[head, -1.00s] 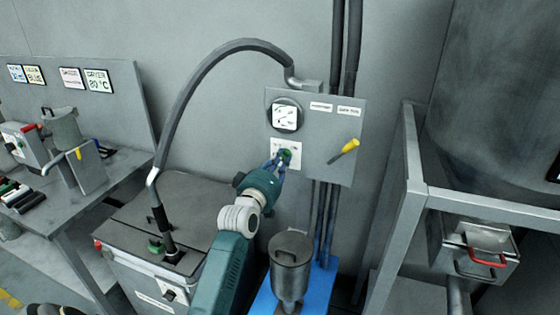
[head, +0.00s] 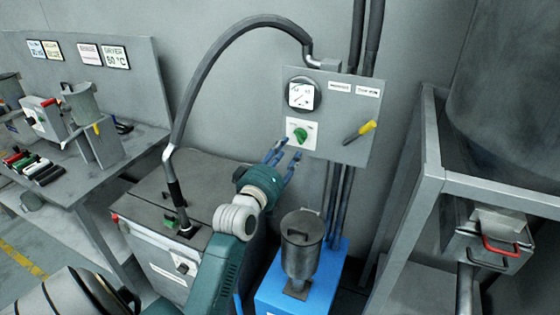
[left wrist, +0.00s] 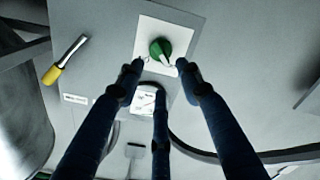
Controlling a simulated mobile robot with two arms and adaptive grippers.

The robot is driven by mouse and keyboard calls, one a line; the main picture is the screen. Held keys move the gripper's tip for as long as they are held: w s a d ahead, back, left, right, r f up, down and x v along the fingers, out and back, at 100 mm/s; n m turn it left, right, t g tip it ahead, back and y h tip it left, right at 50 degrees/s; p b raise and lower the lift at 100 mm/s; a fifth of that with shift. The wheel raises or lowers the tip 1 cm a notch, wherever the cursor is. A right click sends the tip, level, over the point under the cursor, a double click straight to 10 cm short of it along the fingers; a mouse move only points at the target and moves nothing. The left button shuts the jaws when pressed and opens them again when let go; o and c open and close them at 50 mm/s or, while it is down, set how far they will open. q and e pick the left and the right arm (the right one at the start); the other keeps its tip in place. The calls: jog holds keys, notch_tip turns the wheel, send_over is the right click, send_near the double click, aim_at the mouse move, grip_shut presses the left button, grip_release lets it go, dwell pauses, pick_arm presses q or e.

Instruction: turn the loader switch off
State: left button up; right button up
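A green rotary knob (head: 301,135) sits on a white plate on the grey wall panel (head: 335,93), below a round gauge. Its pointer is tilted; the small print around it is unreadable. It also shows in the left wrist view (left wrist: 162,50), just beyond the fingertips. My left gripper (head: 287,150) is open and empty, in front of and slightly below the knob. Its blue fingers (left wrist: 158,78) are spread, apart from the knob as far as I can tell. My right gripper is not in view.
A yellow-handled lever (head: 360,132) is on the panel's right side. Below stand a metal canister (head: 302,245) on a blue base and a grey cabinet (head: 160,225) with a hose. A grey frame (head: 425,165) stands right; a bench (head: 95,170) stands left.

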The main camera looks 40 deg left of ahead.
pick_arm(q)
jog(key=shift+v, duration=2.25)
